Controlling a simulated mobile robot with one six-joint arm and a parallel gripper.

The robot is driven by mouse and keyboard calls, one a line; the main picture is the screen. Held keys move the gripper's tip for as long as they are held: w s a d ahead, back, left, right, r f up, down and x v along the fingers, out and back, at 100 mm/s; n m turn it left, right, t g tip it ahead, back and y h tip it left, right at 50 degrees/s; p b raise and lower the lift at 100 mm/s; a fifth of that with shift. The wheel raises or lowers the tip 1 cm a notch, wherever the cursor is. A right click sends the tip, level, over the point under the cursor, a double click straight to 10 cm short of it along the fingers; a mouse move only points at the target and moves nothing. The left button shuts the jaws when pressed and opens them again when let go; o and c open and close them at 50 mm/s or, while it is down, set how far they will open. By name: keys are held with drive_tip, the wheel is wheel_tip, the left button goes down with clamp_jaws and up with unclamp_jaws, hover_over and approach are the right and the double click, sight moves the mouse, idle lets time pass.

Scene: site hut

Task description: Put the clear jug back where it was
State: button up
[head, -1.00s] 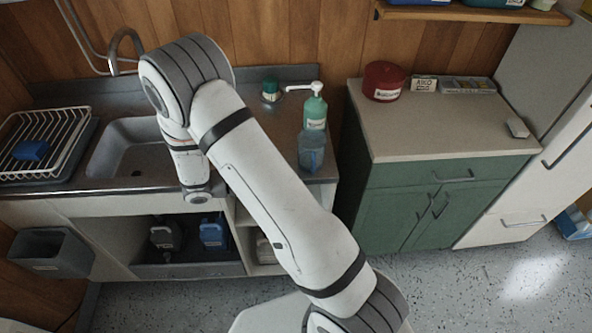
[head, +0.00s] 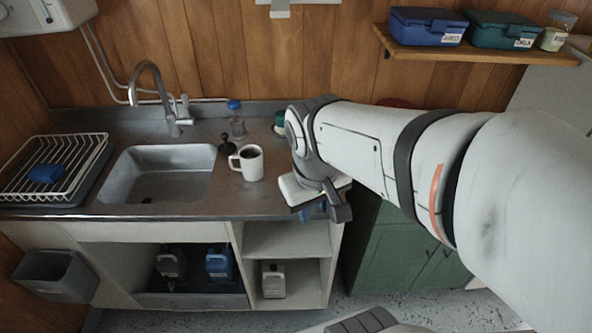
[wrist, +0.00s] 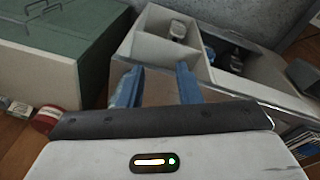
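My gripper (head: 313,213) hangs over the right front edge of the steel counter (head: 200,206), pointing down. In the wrist view its two blue fingers (wrist: 158,86) stand apart, with grey-brown surface showing between them and no clear object that I can make out. The clear jug is not recognisable in either current view. The spot at the counter's right end where a bluish see-through vessel showed earlier is now covered by my arm and gripper.
The sink (head: 160,172) and dish rack (head: 60,165) lie further left. A shelf (head: 480,51) hangs upper right.

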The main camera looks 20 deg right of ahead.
drive_tip(key=shift+s+a+r+m+t+y, duration=0.25)
drive_tip(key=shift+r+m+t, duration=0.1)
drive_tip(key=shift+r+t, duration=0.1)
drive_tip(key=shift+s+a+r+m+t+y, duration=0.1)
drive_tip(key=shift+a+r+m+t+y, duration=0.15)
drive_tip(key=shift+r+m+t, duration=0.15)
idle(0.9)
